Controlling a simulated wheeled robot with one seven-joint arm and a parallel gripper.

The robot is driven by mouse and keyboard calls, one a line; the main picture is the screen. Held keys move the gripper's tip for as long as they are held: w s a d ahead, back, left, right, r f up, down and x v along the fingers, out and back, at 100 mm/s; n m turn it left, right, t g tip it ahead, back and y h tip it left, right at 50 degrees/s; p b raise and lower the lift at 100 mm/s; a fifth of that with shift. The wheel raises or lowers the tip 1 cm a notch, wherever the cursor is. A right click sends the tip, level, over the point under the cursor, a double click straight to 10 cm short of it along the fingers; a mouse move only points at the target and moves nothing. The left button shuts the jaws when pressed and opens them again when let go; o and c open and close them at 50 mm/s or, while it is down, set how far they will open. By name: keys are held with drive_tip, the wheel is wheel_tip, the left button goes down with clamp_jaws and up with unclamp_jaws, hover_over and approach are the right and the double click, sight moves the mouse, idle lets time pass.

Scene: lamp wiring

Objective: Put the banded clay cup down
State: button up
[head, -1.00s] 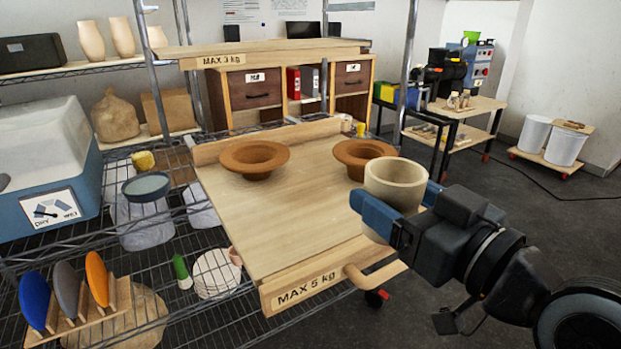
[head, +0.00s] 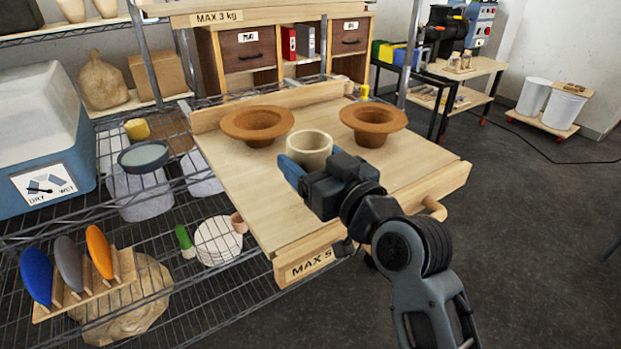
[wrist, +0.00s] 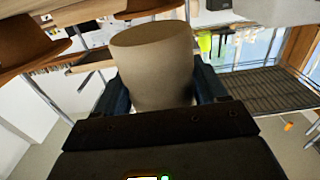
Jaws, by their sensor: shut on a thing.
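My gripper (head: 312,166) is shut on a pale cream clay cup (head: 309,147), its blue fingers on either side of it. I cannot make out a band on the cup. In the head view the cup appears upright over the pull-out wooden board (head: 240,197), in front of and between two brown flared bowls. I cannot tell whether its base touches the board, as my gripper hides its lower part. In the wrist view the cup (wrist: 155,65) fills the middle between the two fingers (wrist: 160,95).
The left brown bowl (head: 257,125) and right brown bowl (head: 373,122) stand at the board's back, close to the cup. The board's front left is bare. A wire shelf with upright coloured discs (head: 70,265) lies to the left.

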drive_tip(key=shift+f, duration=1.95)
drive_tip(key=shift+f+b, duration=0.1)
drive_tip(key=shift+b, duration=0.2)
drive_tip(key=o, duration=1.3)
drive_tip(key=shift+c, duration=0.2)
drive_tip(key=b+v, duration=0.1)
drive_tip(key=v, duration=1.1)
